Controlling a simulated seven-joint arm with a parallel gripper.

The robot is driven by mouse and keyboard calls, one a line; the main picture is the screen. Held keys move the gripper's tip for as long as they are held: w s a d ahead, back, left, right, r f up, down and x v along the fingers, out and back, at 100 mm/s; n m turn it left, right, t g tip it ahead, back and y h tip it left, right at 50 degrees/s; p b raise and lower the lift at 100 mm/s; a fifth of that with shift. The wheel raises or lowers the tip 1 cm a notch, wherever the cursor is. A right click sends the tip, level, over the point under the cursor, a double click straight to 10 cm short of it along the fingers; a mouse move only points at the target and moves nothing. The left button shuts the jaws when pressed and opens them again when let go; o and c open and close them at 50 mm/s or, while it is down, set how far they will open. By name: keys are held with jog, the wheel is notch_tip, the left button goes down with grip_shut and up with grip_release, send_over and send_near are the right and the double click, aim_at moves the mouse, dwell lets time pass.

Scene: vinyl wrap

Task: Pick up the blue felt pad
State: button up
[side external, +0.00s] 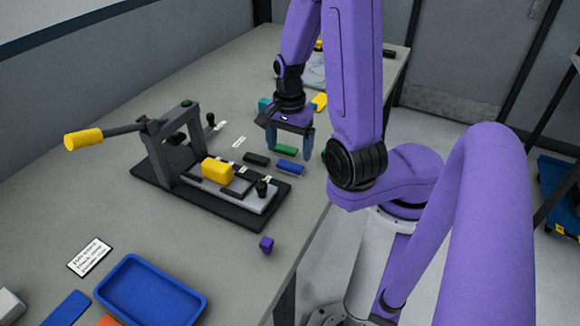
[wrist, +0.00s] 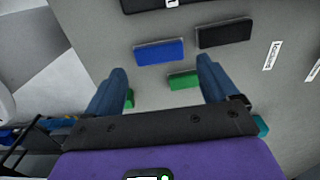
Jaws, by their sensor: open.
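A small blue pad (side external: 290,167) lies flat on the grey table, near its right edge. In the wrist view the blue pad (wrist: 160,52) is just beyond my fingertips, roughly midway between them. My gripper (side external: 289,146) points down with its two blue fingers spread. It is open and empty in the wrist view (wrist: 161,68). A green pad (side external: 286,150) lies beside the blue one; in the wrist view this green pad (wrist: 183,80) shows between the fingers. A black pad (side external: 257,159) lies to the left of the blue pad.
A clamp fixture (side external: 185,150) with a yellow handle and yellow block stands on a dark base near the pads. A purple cube (side external: 266,244), a blue tray (side external: 112,281), a flat blue piece (side external: 67,308) and a label card (side external: 90,257) lie nearer the camera.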

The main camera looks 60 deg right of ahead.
aim_at(290, 165)
jog(key=shift+f, duration=2.35)
jog(key=c, duration=0.8)
